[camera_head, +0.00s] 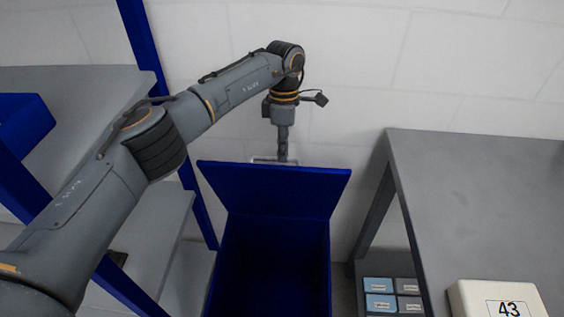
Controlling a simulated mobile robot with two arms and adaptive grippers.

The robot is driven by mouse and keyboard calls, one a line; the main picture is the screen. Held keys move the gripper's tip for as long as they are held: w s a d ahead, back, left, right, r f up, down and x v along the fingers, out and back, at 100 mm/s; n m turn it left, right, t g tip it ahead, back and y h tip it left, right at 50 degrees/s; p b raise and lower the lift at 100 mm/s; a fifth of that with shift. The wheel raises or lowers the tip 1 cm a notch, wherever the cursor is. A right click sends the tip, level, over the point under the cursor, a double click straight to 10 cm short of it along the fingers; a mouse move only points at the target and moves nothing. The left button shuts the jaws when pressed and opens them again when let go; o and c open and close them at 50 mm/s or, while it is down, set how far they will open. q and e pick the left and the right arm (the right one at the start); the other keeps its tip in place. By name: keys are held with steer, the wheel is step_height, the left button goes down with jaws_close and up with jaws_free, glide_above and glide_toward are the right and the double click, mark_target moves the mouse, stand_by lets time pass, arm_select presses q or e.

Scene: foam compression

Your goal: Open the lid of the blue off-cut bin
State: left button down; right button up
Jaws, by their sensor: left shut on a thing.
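The blue off-cut bin (222,270) stands on the floor in the lower middle of the head view. Its lid (273,190) is raised and tilted up at the back, and the dark inside of the bin shows. My left gripper (283,156) points down at the top edge of the lid, shut on a light handle (262,160) there. The handle is mostly hidden behind the lid, and the fingertips are partly hidden too. My right gripper is not in the view.
A grey table (480,190) stands at the right with a white box marked 43 (470,295) on it. Small blue and grey boxes (380,285) sit on a lower shelf. A blue-framed grey shelf rack (80,85) stands left, close to the bin. A white wall is behind.

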arm_select(q)
steer(key=shift+w+a+f, duration=0.15)
steer(key=shift+w+f, duration=0.05)
steer(key=shift+f, duration=0.3)
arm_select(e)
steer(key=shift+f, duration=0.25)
arm_select(q)
steer(key=c, duration=1.6)
jaws_free()
steer(key=shift+c, duration=0.2)
steer(key=shift+o, duration=1.1)
steer(key=shift+w+f, duration=0.2)
steer(key=shift+w, duration=0.1)
step_height(320, 180, up, 12)
steer(key=w, duration=0.2)
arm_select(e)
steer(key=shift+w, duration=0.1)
arm_select(q)
steer(key=shift+w, duration=0.15)
